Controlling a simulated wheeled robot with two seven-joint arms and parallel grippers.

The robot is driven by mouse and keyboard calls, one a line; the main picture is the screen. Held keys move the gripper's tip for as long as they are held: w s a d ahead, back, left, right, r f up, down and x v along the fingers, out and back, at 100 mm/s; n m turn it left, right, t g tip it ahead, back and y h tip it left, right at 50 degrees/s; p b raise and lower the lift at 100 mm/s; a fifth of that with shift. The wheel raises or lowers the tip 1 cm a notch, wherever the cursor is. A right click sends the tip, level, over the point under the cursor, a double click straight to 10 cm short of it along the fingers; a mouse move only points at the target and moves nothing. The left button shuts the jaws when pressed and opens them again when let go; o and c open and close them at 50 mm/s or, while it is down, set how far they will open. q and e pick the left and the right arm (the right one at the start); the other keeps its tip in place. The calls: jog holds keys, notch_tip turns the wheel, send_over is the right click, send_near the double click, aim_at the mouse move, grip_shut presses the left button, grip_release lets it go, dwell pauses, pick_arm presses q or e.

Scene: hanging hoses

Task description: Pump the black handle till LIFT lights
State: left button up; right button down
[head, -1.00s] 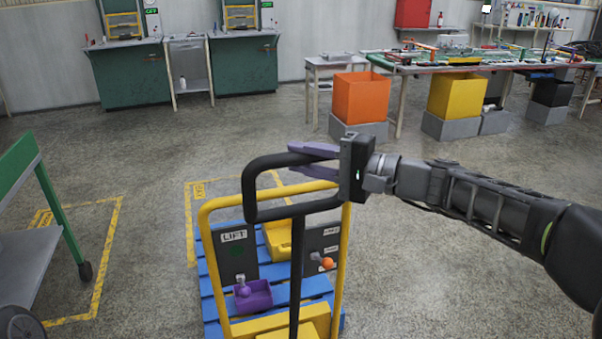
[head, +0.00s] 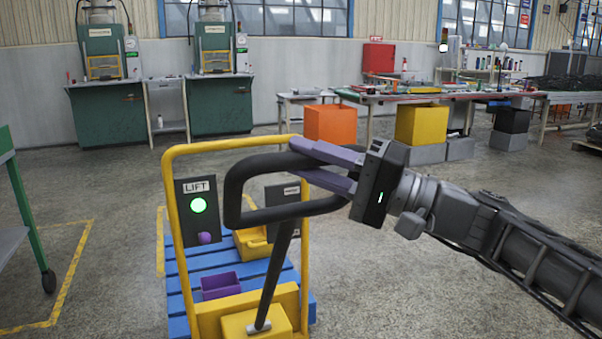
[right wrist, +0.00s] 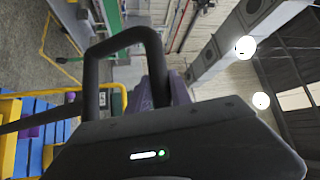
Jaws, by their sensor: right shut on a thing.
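The black handle (head: 234,190) is a looped grip on a black bar that leans up from a yellow base (head: 255,318). My right gripper (head: 322,168) is shut on the right part of the loop, with its purple fingers across it. In the right wrist view the loop (right wrist: 92,75) rises beside the purple fingers (right wrist: 158,80). The LIFT panel (head: 187,218) is a dark plate on the left of the yellow frame. My left gripper is not in view.
The yellow tube frame (head: 170,190) stands around the handle. Behind it is a blue pallet (head: 178,280) with a purple bin (head: 220,286) and a yellow bin (head: 250,243). A green cart (head: 25,200) stands at the left. Floor right of the pallet is clear.

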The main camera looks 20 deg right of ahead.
jog(key=shift+s+f+b, duration=0.3)
jog(key=shift+s+f, duration=0.05)
jog(key=shift+s, duration=0.25)
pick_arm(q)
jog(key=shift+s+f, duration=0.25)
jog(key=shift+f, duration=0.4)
pick_arm(e)
jog(key=c, duration=1.2)
grip_release()
jog(key=shift+o, duration=0.2)
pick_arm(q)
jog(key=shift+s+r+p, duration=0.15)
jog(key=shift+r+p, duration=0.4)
pick_arm(e)
jog(key=v, duration=0.7)
jog(key=shift+s+d, duration=0.2)
jog(key=shift+d, duration=0.15)
jog(key=shift+f, duration=0.1)
